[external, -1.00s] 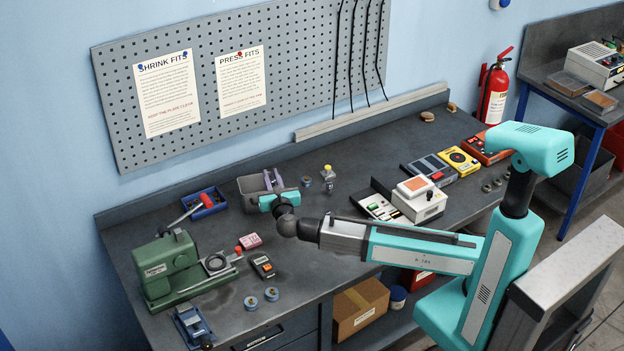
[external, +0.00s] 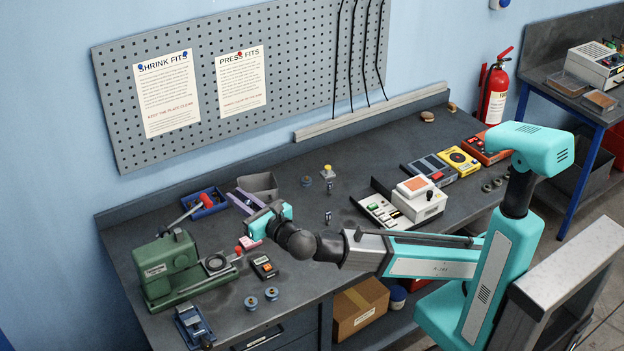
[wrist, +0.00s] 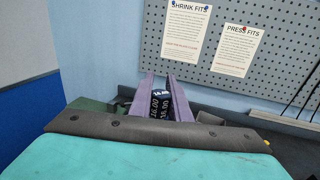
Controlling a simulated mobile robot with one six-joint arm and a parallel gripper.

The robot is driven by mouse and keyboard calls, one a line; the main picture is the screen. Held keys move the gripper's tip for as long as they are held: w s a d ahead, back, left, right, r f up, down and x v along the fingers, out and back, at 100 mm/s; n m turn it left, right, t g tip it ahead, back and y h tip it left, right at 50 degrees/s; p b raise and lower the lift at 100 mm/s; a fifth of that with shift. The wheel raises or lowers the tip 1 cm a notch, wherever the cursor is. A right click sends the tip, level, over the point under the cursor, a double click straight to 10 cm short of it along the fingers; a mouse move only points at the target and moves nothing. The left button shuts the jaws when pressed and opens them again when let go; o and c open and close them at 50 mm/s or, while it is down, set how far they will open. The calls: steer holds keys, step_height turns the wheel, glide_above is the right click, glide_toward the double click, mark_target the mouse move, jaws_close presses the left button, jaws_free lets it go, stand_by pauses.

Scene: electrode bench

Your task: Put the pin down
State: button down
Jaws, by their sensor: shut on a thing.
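My gripper (external: 241,199) hangs over the left half of the bench, just left of the grey bin and near the blue tray. Its two purple fingers also show in the wrist view (wrist: 161,80). They are shut on a dark pin (wrist: 161,106) marked 16.00 in pale figures. The pin's lower end is hidden by my wrist in that view. In the external view I cannot make out the pin between the fingers, nor whether it touches anything.
A grey bin (external: 259,186) stands right of my gripper, a blue tray (external: 213,212) to the left. The green press (external: 166,267), a pink block (external: 250,243) and an orange-faced meter (external: 263,267) lie nearer. A small upright piece (external: 327,216) stands on bare bench to the right.

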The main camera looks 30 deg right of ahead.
steer(key=s+a+r+n+g+y, duration=0.2)
steer(key=s+r+n+g+y, duration=0.2)
steer(key=s, duration=0.9)
steer(key=s+a+r+n+g+y, duration=0.3)
steer(key=s+r+n+g+y, duration=0.2)
steer(key=s, duration=0.8)
steer(key=s+a+r+n+g+y, duration=0.3)
steer(key=s+r, duration=0.6)
steer(key=s, duration=0.4)
steer(key=shift+s+a+r+n+g+y, duration=0.15)
steer(key=shift+s+n+g+y, duration=0.1)
steer(key=shift+n+g+y, duration=0.7)
steer(key=shift+g, duration=0.25)
